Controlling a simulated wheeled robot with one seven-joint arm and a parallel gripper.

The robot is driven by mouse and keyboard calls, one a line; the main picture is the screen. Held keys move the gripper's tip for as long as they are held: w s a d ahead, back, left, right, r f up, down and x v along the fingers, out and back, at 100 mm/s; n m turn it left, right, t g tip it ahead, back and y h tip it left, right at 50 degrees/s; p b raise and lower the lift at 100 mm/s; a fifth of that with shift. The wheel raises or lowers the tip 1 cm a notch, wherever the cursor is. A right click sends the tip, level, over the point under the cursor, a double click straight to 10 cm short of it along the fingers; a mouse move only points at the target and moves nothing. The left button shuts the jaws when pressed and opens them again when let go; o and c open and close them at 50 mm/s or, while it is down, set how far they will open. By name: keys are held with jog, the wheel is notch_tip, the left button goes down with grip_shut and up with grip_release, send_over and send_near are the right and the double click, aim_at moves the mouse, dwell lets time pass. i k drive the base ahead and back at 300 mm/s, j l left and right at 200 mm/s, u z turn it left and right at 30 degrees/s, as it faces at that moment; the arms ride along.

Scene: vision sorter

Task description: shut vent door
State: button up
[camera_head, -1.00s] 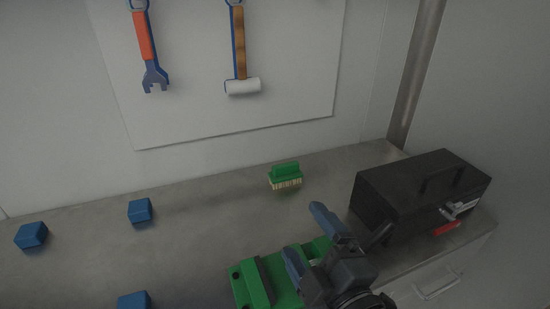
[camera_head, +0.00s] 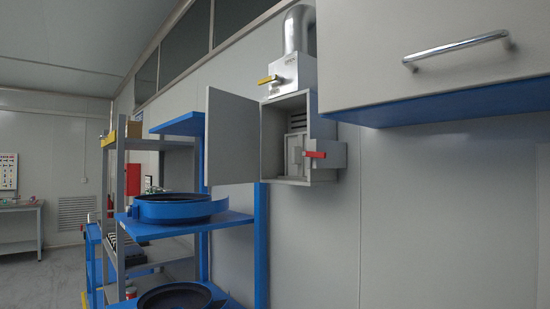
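The vent door (camera_head: 233,140) is a flat grey panel on the left side of a grey vent box (camera_head: 327,128) on the wall. It stands wide open, swung out to the left. Inside the box a slatted grille and a grey inner plate (camera_head: 296,148) show. A red handle (camera_head: 315,154) sits at the lower right of the opening. A yellow handle (camera_head: 268,80) sits on the duct piece above the box. My gripper is not in this view.
A wall cabinet (camera_head: 430,50) with a bar handle hangs at the right. A blue shelf rack (camera_head: 262,245) with round blue-rimmed trays (camera_head: 176,209) stands below and left of the door. A metal pipe (camera_head: 296,30) rises above the box. Open floor (camera_head: 50,280) shows at far left.

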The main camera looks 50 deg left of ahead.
aim_at(232, 121)
jog(key=j, duration=0.45)
jog(key=i+j+u, duration=0.1)
jog(key=j, duration=0.4)
jog(key=i+j, duration=0.1)
jog(key=j, duration=0.35)
jog(key=i+j+u, duration=0.15)
jog(key=j, duration=0.75)
jog(key=i+j+u, duration=0.1)
jog(key=j, duration=0.35)
jog(key=i+j, duration=0.15)
jog(key=j, duration=0.3)
jog(key=i+j+u, duration=0.1)
jog(key=j, duration=0.35)
